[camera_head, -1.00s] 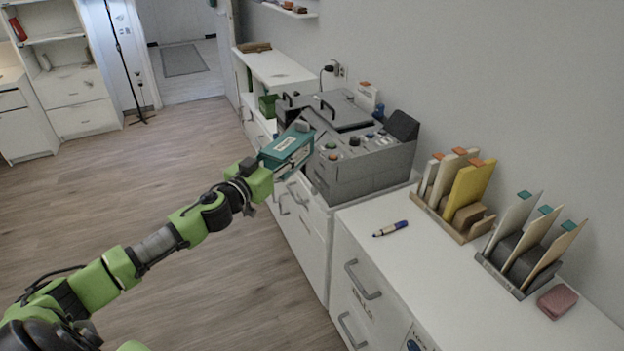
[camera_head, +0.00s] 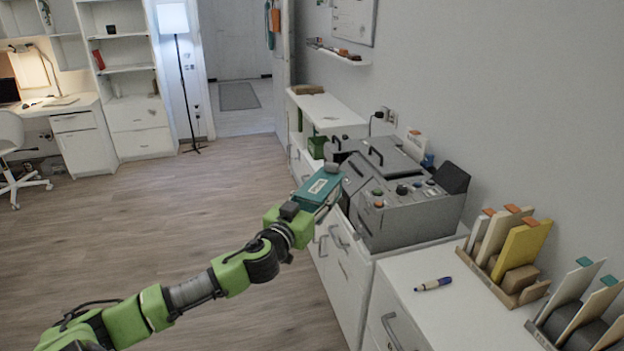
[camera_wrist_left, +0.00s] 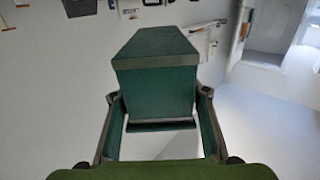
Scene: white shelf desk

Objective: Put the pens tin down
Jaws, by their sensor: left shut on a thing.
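The pens tin is a teal box with a pale label (camera_head: 318,188), held up in front of the grey machine in the head view. My left gripper (camera_head: 312,199) is shut on it. In the left wrist view the tin (camera_wrist_left: 155,90) sits between the two fingers of my left gripper (camera_wrist_left: 158,125), its dark green top edge tilted away. The tin is in the air, beside the cabinet front and the machine's left side; whether it touches the machine cannot be told. My right gripper is not in view.
A grey machine (camera_head: 410,212) stands on the white cabinets. A marker (camera_head: 433,284) lies on the clear near cabinet top (camera_head: 410,310). A wooden file rack (camera_head: 525,293) and a dark rack (camera_head: 545,335) stand by the wall. A green box (camera_head: 316,147) is farther back.

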